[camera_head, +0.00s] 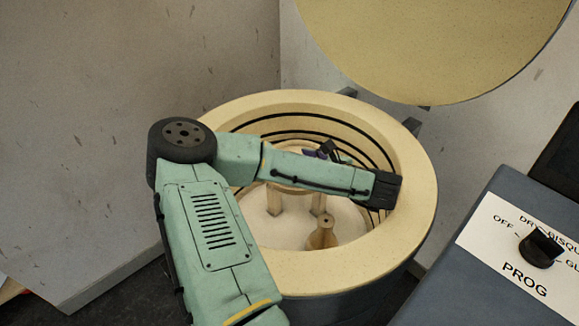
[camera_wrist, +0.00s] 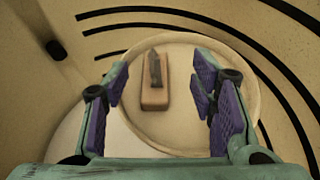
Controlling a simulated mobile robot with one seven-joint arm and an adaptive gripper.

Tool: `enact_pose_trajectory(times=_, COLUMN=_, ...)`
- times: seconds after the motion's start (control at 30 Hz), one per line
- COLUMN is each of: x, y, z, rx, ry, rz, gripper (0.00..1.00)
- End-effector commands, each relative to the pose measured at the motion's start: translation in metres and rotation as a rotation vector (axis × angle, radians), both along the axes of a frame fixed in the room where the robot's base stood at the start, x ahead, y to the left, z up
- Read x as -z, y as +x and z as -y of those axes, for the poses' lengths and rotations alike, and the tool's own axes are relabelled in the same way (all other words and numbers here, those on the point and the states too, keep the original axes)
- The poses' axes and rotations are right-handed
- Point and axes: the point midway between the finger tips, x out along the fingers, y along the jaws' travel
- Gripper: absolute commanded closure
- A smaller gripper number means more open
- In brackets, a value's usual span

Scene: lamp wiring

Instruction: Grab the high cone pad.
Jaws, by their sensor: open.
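The high cone pad (camera_wrist: 155,93) is a small tan-brown block with a dark upright piece on it. It sits on a round pale shelf (camera_wrist: 185,140) inside the kiln, as my wrist view shows. My gripper (camera_wrist: 160,88) is open, its purple-padded fingers on either side of the pad in the picture. I see no contact, and the gap in depth is hard to tell. In the head view my gripper (camera_head: 322,152) is partly hidden behind my arm inside the kiln, and the pad cannot be made out there.
The round kiln (camera_head: 418,215) has a thick rim and dark grooves along its inner wall. Its lid (camera_head: 430,45) stands open above. Posts (camera_head: 274,202) hold the shelf, and a tan cone-shaped piece (camera_head: 322,235) stands lower down. A control box (camera_head: 480,270) stands at right.

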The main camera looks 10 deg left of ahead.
Motion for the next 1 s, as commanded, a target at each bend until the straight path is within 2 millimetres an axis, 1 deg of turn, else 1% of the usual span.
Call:
enact_pose_trajectory(times=0.03, x=0.002, y=-0.001, z=-0.005, rx=-0.009, ry=0.015, rz=-0.008, gripper=0.48)
enact_pose_trajectory(times=0.13, x=0.007, y=0.001, z=-0.013, rx=-0.014, ry=0.021, rz=-0.014, gripper=0.48)
enact_pose_trajectory(times=0.43, x=0.012, y=0.011, z=-0.028, rx=-0.013, ry=0.021, rz=-0.012, gripper=0.48)
enact_pose_trajectory(times=0.7, x=0.027, y=0.031, z=-0.057, rx=-0.013, ry=0.024, rz=-0.010, gripper=0.48)
enact_pose_trajectory(times=0.83, x=0.031, y=0.034, z=-0.062, rx=-0.011, ry=0.023, rz=-0.010, gripper=0.48)
enact_pose_trajectory(times=1.0, x=0.032, y=0.035, z=-0.062, rx=-0.010, ry=0.022, rz=-0.010, gripper=0.48)
